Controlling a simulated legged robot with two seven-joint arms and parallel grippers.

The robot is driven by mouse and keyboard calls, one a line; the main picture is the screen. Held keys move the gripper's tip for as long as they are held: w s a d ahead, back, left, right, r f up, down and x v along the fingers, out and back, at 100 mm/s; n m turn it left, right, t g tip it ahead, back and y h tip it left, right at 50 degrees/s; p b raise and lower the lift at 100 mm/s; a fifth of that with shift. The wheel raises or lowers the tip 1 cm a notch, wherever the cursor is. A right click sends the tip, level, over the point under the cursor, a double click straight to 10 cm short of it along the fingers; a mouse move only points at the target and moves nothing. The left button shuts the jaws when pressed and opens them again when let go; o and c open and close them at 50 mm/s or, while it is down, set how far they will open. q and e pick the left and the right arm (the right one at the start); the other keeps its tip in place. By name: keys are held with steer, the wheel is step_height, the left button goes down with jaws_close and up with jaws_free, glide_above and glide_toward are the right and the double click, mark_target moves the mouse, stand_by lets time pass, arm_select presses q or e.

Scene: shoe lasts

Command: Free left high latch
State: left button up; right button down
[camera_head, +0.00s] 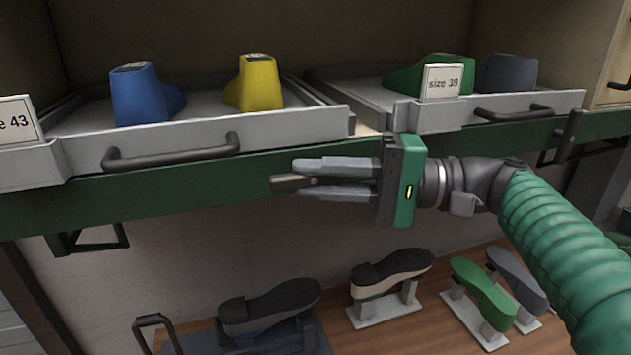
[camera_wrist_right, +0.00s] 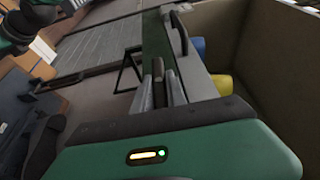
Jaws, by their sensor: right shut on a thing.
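My right gripper (camera_head: 303,180) reaches in from the right in the head view, its fingers pointing left in front of the green shelf beam (camera_head: 215,190). It is shut on a short dark latch bar (camera_head: 286,183), whose end sticks out past the fingertips and lies roughly level. The right wrist view shows the latch bar (camera_wrist_right: 157,67) between the fingers of the gripper (camera_wrist_right: 160,92). The part where the latch meets the beam is hidden. A second dark latch (camera_head: 570,135) stands upright on the beam at the right. My left gripper is not seen.
Above the beam are a left drawer (camera_head: 290,127) with blue and yellow lasts and a right drawer (camera_head: 560,100) labelled size 39. Below, soles and lasts stand on a wooden bench (camera_head: 400,330). Clear space lies between.

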steer(key=c, duration=1.5)
jaws_free()
steer(key=shift+f, duration=0.1)
steer(key=shift+c, duration=0.2)
steer(key=shift+o, duration=1)
steer(key=shift+w, duration=0.25)
steer(key=shift+s, duration=0.2)
steer(key=d, duration=0.2)
steer(key=d+b, duration=0.1)
steer(key=d, duration=0.3)
steer(key=shift+f+b, duration=0.25)
steer(key=shift+b, duration=0.05)
glide_toward(342, 181)
steer(key=d, duration=0.4)
steer(key=shift+r+b, duration=0.1)
steer(key=shift+b, duration=0.3)
steer(key=shift+s+a, duration=0.1)
steer(key=shift+a, duration=0.1)
